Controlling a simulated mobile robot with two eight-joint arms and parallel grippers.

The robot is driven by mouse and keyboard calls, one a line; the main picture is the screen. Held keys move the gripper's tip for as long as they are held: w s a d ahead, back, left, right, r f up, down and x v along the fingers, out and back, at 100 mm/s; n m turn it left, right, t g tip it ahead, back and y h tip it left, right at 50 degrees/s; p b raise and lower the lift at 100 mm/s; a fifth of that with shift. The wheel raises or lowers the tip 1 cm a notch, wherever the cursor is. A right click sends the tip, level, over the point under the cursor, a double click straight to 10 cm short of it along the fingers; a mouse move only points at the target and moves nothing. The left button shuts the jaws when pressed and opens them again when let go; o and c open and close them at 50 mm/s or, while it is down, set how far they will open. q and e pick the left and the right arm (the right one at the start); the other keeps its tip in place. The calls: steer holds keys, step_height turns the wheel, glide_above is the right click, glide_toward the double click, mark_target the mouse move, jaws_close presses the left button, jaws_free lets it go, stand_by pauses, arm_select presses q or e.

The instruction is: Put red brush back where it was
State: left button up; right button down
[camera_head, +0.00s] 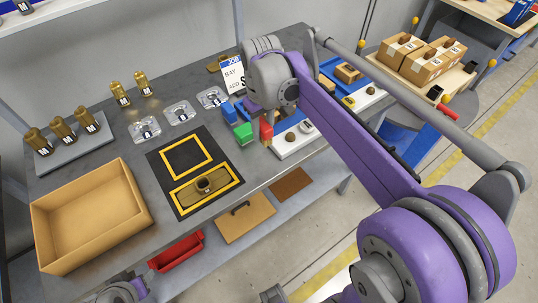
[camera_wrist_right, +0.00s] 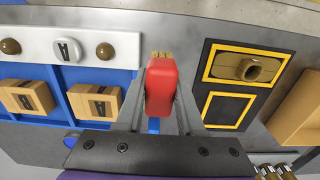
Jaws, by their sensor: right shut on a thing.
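The red brush (camera_wrist_right: 161,88) is between the fingers of my right gripper (camera_wrist_right: 160,78), which is shut on it. Its tan bristles (camera_wrist_right: 161,55) show past the red body. In the head view the red brush (camera_head: 266,130) is partly hidden by my right wrist, above the bench beside a green block-like thing (camera_head: 243,133) and a blue one (camera_head: 229,112). I cannot tell whether the red brush touches the surface below. My left gripper is not clearly seen.
A black mat (camera_head: 190,207) with two yellow frames lies to the left; a brown fixture (camera_head: 205,187) sits in the nearer frame. An open cardboard box (camera_head: 88,246) stands at the bench's left. A white strip (camera_head: 290,148) with round parts is close to the right gripper.

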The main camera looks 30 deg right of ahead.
mark_target(264, 159)
step_height(264, 159, down, 10)
steer(key=shift+a+r+b, duration=0.1)
steer(key=shift+r+b, duration=0.1)
steer(key=shift+b, duration=0.1)
steer(key=shift+f, duration=0.1)
steer(key=shift+f, duration=0.15)
steer(key=c, duration=0.5)
jaws_free()
